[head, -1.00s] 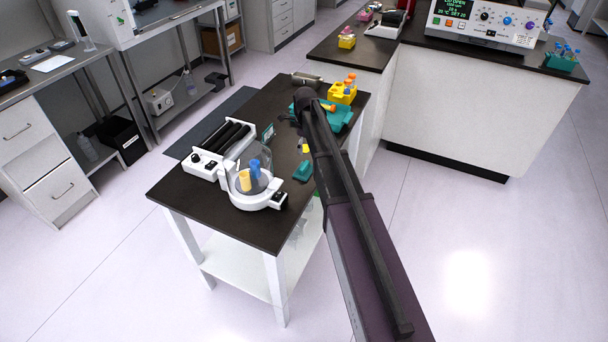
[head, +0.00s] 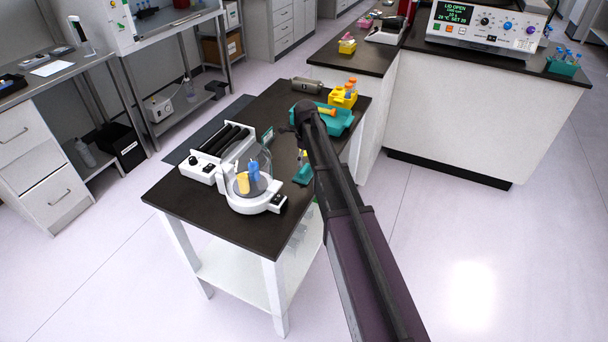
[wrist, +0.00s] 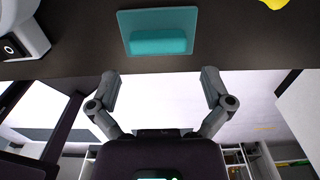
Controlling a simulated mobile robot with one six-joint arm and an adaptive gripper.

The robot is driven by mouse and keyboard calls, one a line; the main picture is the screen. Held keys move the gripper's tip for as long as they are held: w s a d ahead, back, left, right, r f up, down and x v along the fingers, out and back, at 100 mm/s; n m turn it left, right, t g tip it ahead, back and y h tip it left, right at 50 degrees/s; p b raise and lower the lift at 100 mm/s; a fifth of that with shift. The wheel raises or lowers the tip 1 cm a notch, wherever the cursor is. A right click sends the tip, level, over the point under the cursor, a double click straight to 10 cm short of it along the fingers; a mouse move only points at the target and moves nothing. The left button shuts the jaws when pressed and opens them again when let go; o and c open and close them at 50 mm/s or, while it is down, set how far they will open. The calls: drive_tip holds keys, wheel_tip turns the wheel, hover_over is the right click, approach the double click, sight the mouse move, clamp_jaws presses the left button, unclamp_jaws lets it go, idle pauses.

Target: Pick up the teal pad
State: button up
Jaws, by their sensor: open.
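The teal pad (head: 303,174) lies on the dark top of the small table, near its right edge, partly covered by my arm in the head view. In the wrist view the pad (wrist: 158,33) shows whole, a flat teal plate with a raised rounded block, near the table edge. My gripper (wrist: 160,82) is open and empty, its two fingers spread apart below the pad in that picture. The fingers are apart from the pad. In the head view my arm hides most of the gripper.
A white device with a clear dome (head: 252,185) stands left of the pad. A roller unit (head: 220,150) is behind it. A teal tray (head: 338,119) and a yellow rack (head: 343,97) sit at the table's far end. A white counter (head: 470,130) stands to the right.

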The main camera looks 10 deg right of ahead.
sight(305, 168)
drive_tip(key=shift+f, duration=0.1)
drive_tip(key=shift+a+f+b, duration=0.15)
drive_tip(key=shift+f+b, duration=2.35)
drive_tip(key=shift+b, duration=0.15)
drive_tip(key=c, duration=0.7)
